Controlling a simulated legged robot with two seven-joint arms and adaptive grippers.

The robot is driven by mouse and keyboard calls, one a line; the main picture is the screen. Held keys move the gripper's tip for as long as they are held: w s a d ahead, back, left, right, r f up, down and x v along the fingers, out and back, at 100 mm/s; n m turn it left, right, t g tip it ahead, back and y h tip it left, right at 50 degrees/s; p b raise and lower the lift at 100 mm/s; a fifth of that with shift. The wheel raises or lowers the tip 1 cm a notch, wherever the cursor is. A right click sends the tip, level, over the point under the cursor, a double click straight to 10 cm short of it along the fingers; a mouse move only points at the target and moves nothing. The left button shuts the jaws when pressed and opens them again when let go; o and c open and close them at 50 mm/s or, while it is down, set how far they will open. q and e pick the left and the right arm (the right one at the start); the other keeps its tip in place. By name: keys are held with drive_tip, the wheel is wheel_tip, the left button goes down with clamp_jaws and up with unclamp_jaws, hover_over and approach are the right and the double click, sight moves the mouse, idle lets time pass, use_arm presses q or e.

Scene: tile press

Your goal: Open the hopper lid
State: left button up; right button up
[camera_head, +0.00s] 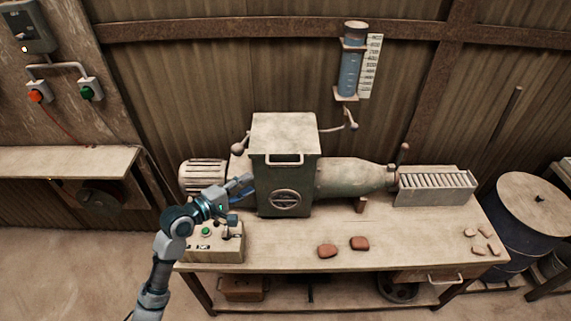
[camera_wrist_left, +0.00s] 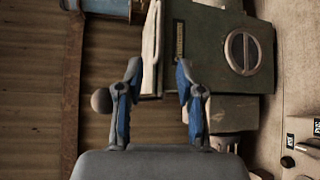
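The green hopper (camera_head: 285,190) stands on the workbench with its pale, flat lid (camera_head: 285,128) closed on top. A lid handle (camera_head: 285,161) runs along the front edge. My left gripper (camera_head: 250,184) is at the hopper's left side, below the lid's level. In the left wrist view, the gripper (camera_wrist_left: 157,78) is open with nothing between its fingers. The lid edge (camera_wrist_left: 150,45) and the hopper's front with its round plate (camera_wrist_left: 241,52) lie beyond the fingertips in that view. Whether a finger touches the hopper I cannot tell. My right gripper is not in view.
A control box (camera_head: 214,247) sits below my left gripper, and a motor (camera_head: 203,175) is left of the hopper. A barrel (camera_head: 350,178) extends right from the hopper. Two reddish clay pieces (camera_head: 327,251) lie in front. A water gauge (camera_head: 351,70) hangs behind; the space above the lid is clear.

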sight(286, 164)
use_arm(q)
drive_tip(key=x, duration=1.6)
drive_tip(key=shift+d+f, duration=0.15)
drive_tip(key=shift+f, duration=0.05)
drive_tip(key=shift+c, duration=0.2)
clamp_jaws()
